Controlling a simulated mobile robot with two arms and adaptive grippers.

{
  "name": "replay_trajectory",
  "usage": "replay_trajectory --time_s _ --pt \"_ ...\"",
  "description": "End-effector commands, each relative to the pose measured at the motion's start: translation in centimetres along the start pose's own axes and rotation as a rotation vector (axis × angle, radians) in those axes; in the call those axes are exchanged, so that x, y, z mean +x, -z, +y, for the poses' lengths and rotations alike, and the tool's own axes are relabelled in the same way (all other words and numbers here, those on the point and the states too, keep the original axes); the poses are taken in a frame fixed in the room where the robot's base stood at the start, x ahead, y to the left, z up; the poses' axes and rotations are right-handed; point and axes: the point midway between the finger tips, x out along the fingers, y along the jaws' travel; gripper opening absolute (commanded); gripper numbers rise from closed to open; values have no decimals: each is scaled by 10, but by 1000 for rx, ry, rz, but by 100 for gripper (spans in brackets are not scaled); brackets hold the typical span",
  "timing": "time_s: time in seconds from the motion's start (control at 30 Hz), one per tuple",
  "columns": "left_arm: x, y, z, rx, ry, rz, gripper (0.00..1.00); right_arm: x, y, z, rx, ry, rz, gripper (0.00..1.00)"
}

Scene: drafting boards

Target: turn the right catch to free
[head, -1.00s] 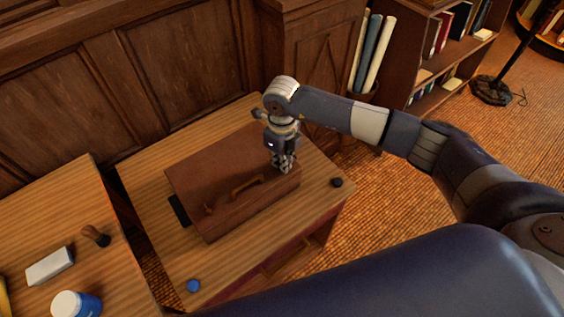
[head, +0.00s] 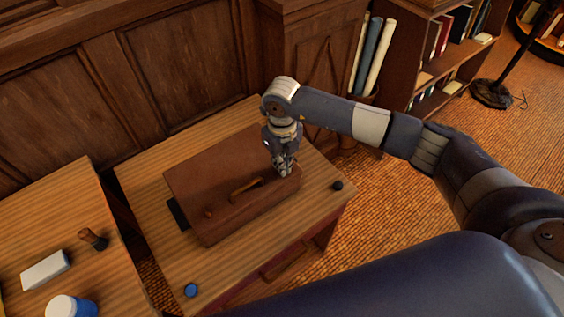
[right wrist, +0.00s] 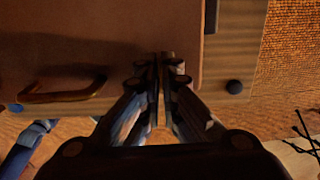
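The brown case (head: 222,172) lies closed on the wooden desk, its handle (head: 246,185) on the near part of it. The left catch (head: 209,213) is a small brown piece near the left end of the handle. My right gripper (head: 283,172) points down at the case's right end, where the right catch sits. In the right wrist view its fingers (right wrist: 162,62) are nearly together, with a thin brownish strip between the tips that looks like the right catch. The fingers hide most of this catch, so its angle cannot be told. My left gripper is not in view.
A black knob (head: 337,185) and a blue knob (head: 190,290) sit at the desk's corners. A dark block (head: 177,212) is at the case's left side. A second desk at left holds a stamp (head: 92,239), a white block (head: 45,270) and a white-and-blue jar (head: 72,307).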

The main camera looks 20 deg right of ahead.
Motion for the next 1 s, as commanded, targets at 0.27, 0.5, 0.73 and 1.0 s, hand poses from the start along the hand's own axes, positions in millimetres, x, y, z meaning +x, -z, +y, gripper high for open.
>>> replay_trajectory --time_s 0.27,0.5,0.73,1.0 --pt "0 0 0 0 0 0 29 0 0 0 0 0 1 30" --pt "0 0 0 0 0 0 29 0 0 0 -1 0 0 30" --pt "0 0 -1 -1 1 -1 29 -19 -1 -1 0 0 -4 30" --pt "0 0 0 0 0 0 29 -76 -2 0 -2 1 -4 30"
